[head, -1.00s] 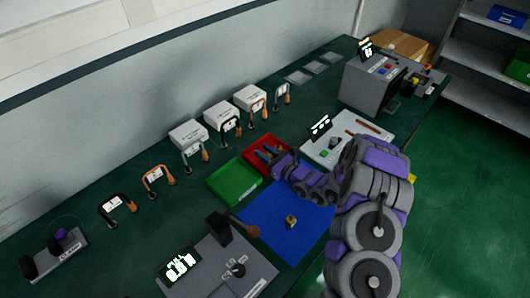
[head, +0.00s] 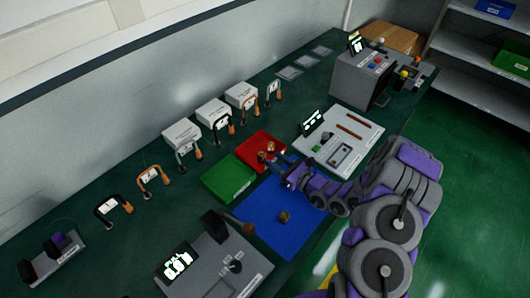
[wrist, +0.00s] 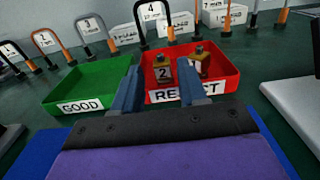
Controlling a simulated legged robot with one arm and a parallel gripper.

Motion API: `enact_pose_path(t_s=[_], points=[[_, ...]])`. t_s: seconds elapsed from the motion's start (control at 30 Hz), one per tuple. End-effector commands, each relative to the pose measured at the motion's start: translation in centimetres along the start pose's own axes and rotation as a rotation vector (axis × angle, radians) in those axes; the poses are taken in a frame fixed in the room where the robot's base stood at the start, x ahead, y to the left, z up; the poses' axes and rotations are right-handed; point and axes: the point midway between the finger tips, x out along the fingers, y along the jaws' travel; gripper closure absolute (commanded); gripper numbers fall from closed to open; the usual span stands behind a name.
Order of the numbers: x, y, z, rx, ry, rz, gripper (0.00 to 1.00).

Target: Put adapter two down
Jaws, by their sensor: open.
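Adapter two (wrist: 162,73), a brass block with a dark top and a "2" label, stands upright in the red REJECT bin (wrist: 224,86), just behind its front wall. A second, similar adapter (wrist: 199,62) is beside it, its label partly out of sight. In the head view the red bin (head: 250,139) is next to the green bin (head: 228,182). My gripper (wrist: 158,90) is open. Its two blue fingers are apart, with adapter two seen in the gap beyond them. In the head view my gripper (head: 277,160) is at the red bin's near right side.
The green GOOD bin (wrist: 91,85) looks empty. A grey test fixture (head: 215,265) is in front, and a white panel (head: 350,125) is right of the bins. Numbered handle stations line the wall.

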Motion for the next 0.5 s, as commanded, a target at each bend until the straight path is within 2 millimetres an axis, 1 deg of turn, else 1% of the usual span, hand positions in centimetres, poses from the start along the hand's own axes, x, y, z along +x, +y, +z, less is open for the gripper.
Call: enact_pose_path(t_s=[0.03,0.1,0.2,0.3,0.5], points=[[-0.8,-0.1,0.1,0.002,0.001,-0.004,0.58],[-1.6,-0.1,0.1,0.001,0.001,-0.003,0.58],[-2.5,-0.1,0.0,-0.001,0.001,-0.001,0.58],[-2.8,0.0,0.0,-0.002,0.0,0.0,0.58],[-2.9,0.1,0.1,-0.004,-0.002,0.004,0.58]])
